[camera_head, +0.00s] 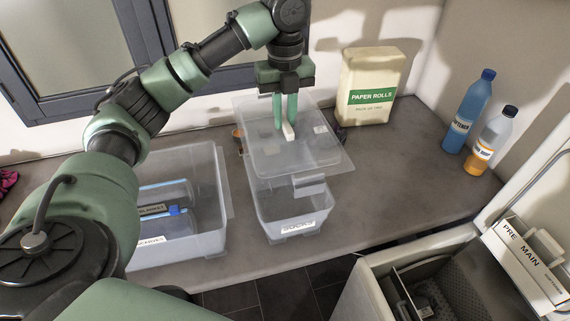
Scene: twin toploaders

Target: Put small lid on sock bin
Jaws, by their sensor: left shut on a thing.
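The sock bin (292,212) is a clear tub with a "SOCKS" label on its front, standing on the grey counter. The small lid (315,152) is a translucent sheet with a pale handle (289,131). My right gripper is not in view.
A larger clear bin (208,240) with a blue item inside stands left of the sock bin. A paper rolls pack (371,86) stands behind right. An open toploader (374,290) is at lower right.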

